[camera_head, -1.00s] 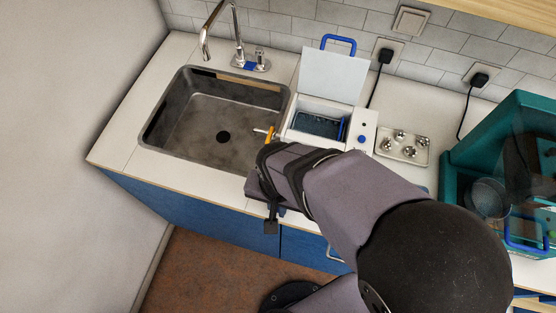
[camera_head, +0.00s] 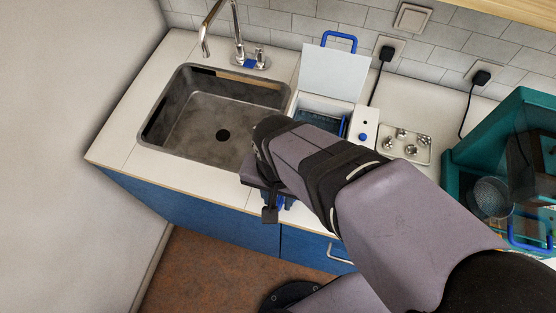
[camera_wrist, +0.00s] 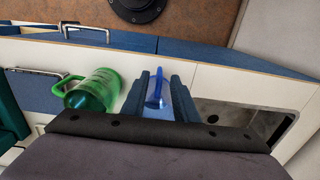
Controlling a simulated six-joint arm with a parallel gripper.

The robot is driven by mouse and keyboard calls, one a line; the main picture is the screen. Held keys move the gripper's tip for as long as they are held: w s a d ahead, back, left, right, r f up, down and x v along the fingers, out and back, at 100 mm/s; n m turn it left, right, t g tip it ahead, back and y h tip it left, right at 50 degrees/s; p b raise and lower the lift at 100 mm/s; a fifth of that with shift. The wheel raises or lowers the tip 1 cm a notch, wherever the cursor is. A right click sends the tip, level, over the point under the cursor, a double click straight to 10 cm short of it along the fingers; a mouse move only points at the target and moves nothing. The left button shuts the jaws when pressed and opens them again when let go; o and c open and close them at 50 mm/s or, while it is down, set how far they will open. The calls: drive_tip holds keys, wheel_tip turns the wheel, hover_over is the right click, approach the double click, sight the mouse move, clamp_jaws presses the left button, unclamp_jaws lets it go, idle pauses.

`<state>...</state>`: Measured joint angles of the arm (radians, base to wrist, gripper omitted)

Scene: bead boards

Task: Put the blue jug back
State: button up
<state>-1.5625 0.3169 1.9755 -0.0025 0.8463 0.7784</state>
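The blue jug (camera_wrist: 157,91) shows in the wrist view between my gripper's two dark blue fingers. My gripper (camera_wrist: 160,78) is open around it, with a finger on each side; I cannot tell if either touches it. The jug is near the front edge of the worktop. In the head view my arm hides most of the gripper and the jug; only some blue shows below the wrist.
The steel sink (camera_head: 205,125) is at the left. A white lidded box (camera_head: 332,75) stands open behind my arm, with a tray of small metal pieces (camera_head: 405,145) right of it. A teal crate (camera_head: 480,130) is at the right. The worktop (camera_head: 115,150) left of the sink is bare.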

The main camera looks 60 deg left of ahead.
drive_tip(key=shift+r+b, duration=0.3)
drive_tip(key=shift+r, duration=2.7)
drive_tip(key=w+d+f+m, duration=0.2)
drive_tip(key=w+d, duration=0.6)
drive_tip(key=w, duration=0.2)
drive_tip(key=w+d+f+m, duration=0.1)
drive_tip(key=w+d+m, duration=0.1)
drive_tip(key=w+d, duration=0.75)
drive_tip(key=w+d+f+m, duration=0.1)
drive_tip(key=d+f+m, duration=0.1)
drive_tip(key=d, duration=0.8)
drive_tip(key=w+d+f+m, duration=0.1)
drive_tip(key=d+f+m, duration=0.1)
drive_tip(key=d, duration=0.8)
drive_tip(key=shift+d+m, duration=0.15)
drive_tip(key=shift+m, duration=0.35)
